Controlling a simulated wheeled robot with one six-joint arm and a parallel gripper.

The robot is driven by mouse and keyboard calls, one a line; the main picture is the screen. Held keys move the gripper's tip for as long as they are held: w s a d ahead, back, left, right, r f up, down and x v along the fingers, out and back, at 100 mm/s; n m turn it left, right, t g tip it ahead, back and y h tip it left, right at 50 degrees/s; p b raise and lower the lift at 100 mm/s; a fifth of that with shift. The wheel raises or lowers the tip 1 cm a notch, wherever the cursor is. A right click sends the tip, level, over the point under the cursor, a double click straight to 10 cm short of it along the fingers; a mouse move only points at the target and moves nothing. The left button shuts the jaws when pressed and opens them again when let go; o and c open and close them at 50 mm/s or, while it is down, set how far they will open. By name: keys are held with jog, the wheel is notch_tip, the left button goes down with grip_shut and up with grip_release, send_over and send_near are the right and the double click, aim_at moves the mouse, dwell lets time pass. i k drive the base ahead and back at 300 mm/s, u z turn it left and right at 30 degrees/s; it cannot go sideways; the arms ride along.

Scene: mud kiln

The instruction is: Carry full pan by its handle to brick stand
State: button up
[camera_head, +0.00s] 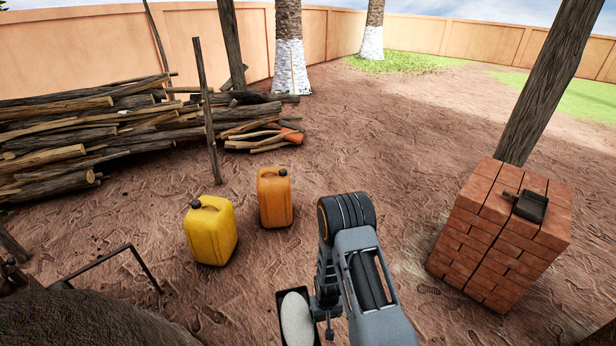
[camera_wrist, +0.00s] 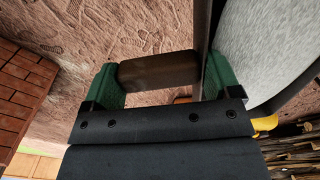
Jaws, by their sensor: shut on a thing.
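The full pan (camera_head: 296,320) is dark-rimmed, filled with a smooth pale grey mass, and partly cut off at the bottom of the head view. In the wrist view its pale contents (camera_wrist: 268,45) fill the right side. My gripper (camera_wrist: 161,72) has green fingers, shut on the brown wooden pan handle (camera_wrist: 158,70). In the head view the pan hangs beside my gripper, above the ground. The brick stand (camera_head: 490,245) is a red block column at the right, apart from the pan. It also shows at the left of the wrist view (camera_wrist: 22,100).
A small dark tray-like thing with a handle (camera_head: 530,206) lies on the stand's top. A wooden post (camera_head: 540,85) rises behind it. Yellow (camera_head: 211,235) and orange (camera_head: 275,200) jerrycans stand left of my arm. Stacked logs (camera_head: 90,130) lie farther back. Bare ground separates arm and stand.

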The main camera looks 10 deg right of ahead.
aim_at(500, 182)
jog(key=z, duration=0.35)
jog(key=i, duration=1.55)
jog(key=z, duration=0.7)
